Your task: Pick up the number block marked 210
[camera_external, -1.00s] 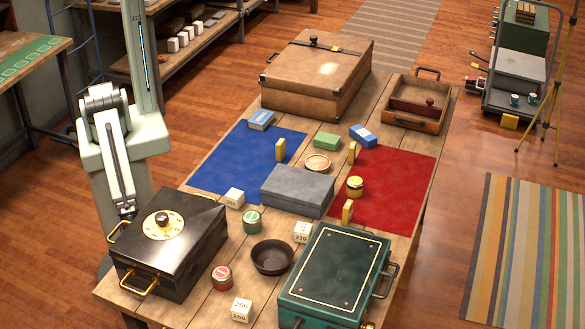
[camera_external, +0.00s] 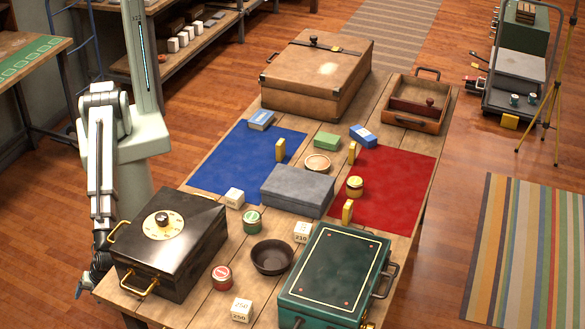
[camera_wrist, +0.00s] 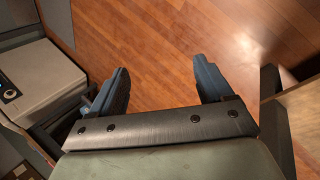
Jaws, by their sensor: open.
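The number block marked 210 (camera_external: 302,232) is a small white cube on the wooden table. It sits between the dark round bowl and the green box, right of the green-labelled tin. My gripper (camera_external: 84,286) hangs low at the left, beside the table's near left end and the black box, well away from the block. In the wrist view my gripper (camera_wrist: 163,88) is open and empty, its two dark fingers apart over bare wooden floor. The block is not in the wrist view.
The black box (camera_external: 172,252) with a dial stands between my gripper and the block. The dark bowl (camera_external: 272,258), green box (camera_external: 335,272), green tin (camera_external: 252,221), red tin (camera_external: 222,278), block marked 250 (camera_external: 241,310), another white block (camera_external: 235,198) and grey box (camera_external: 298,190) surround the block closely.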

